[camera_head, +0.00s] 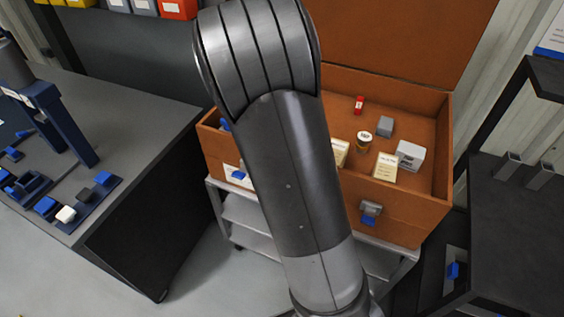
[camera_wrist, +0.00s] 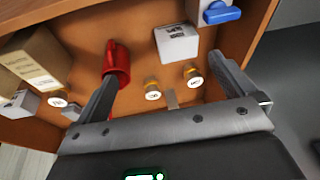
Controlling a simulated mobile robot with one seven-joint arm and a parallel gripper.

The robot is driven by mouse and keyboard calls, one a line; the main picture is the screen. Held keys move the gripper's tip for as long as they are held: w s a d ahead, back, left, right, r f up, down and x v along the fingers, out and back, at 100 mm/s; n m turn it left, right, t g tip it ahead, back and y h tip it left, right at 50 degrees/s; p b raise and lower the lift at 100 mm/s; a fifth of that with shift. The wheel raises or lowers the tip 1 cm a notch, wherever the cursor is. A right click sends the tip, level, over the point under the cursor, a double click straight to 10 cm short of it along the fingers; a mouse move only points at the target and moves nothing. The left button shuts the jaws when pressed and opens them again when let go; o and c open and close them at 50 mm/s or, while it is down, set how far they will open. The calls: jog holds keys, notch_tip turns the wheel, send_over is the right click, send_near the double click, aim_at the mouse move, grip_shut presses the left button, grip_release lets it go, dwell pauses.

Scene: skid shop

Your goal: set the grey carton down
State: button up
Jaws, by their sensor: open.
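My gripper (camera_wrist: 163,76) is open in the wrist view, its two fingers spread wide with nothing gripped between them. A light grey carton (camera_wrist: 177,46) with printed marks lies in the orange-brown chest, beyond the fingertips and apart from them. Another pale carton (camera_wrist: 20,104) lies at the left of the wrist view. In the head view a light grey carton (camera_head: 411,155) and a plain darker grey block (camera_head: 385,127) rest in the chest (camera_head: 443,150); I cannot tell which carton matches across views. My arm hides the chest's left part and my gripper there.
In the chest are a red mug (camera_wrist: 117,63), small lidded jars (camera_wrist: 152,90), tan boxes (camera_wrist: 38,57) and a cream box (camera_head: 384,167). The open lid (camera_head: 400,35) rises behind. A grey bench (camera_head: 125,110) stands left, a dark rack (camera_head: 515,220) right.

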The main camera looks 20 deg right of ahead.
jog(key=s+a+r+n+t+y, duration=0.1)
jog(key=s+r+n, duration=0.1)
jog(key=s+r, duration=0.5)
jog(key=s+a+r+n+y, duration=0.15)
jog(key=s+r, duration=0.25)
jog(key=s, duration=0.7)
jog(key=s+a+n, duration=0.1)
jog(key=s+n, duration=0.1)
jog(key=s, duration=0.6)
jog(key=s+a+n+t+h, duration=0.1)
jog(key=s+n, duration=0.1)
jog(key=s, duration=0.6)
jog(key=shift+s+a, duration=0.3)
jog(key=shift+s, duration=0.1)
jog(key=shift+n, duration=0.25)
dwell(3.9)
